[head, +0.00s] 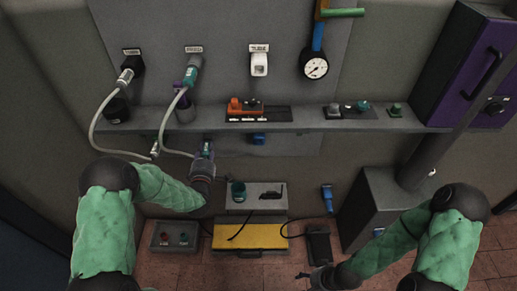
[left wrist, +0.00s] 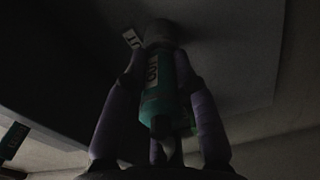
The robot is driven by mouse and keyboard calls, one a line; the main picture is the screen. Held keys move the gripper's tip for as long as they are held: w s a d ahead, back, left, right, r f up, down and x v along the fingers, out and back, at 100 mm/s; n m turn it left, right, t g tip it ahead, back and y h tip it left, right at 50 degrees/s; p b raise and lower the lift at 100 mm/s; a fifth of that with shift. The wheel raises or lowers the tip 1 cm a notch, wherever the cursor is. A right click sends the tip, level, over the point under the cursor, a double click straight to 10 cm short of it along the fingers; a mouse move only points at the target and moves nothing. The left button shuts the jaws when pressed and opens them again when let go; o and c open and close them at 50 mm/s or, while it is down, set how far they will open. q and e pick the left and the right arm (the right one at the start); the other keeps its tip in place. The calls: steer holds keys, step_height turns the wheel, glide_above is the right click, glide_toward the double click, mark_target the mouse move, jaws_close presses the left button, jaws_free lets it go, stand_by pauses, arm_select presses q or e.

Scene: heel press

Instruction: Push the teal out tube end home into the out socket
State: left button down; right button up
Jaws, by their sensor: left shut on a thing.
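A pale round piece (left wrist: 159,32), perhaps the out socket, sits at the top of the tube end beside a small white label plate (left wrist: 131,38). The fingers hide the joint, so I cannot tell how deep the end sits. My right gripper (head: 318,280) is low near the floor; its jaws are unclear.
Pale hoses (head: 95,125) hang from fittings on the panel, including an upper teal fitting (head: 193,68). A gauge (head: 315,68) hangs at right. A yellow-topped box (head: 250,236) and a grey button box (head: 174,235) stand below.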

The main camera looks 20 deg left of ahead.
arm_select(q)
steer(key=shift+w, duration=0.1)
steer(key=c, duration=0.9)
jaws_free()
steer(key=v, duration=1.2)
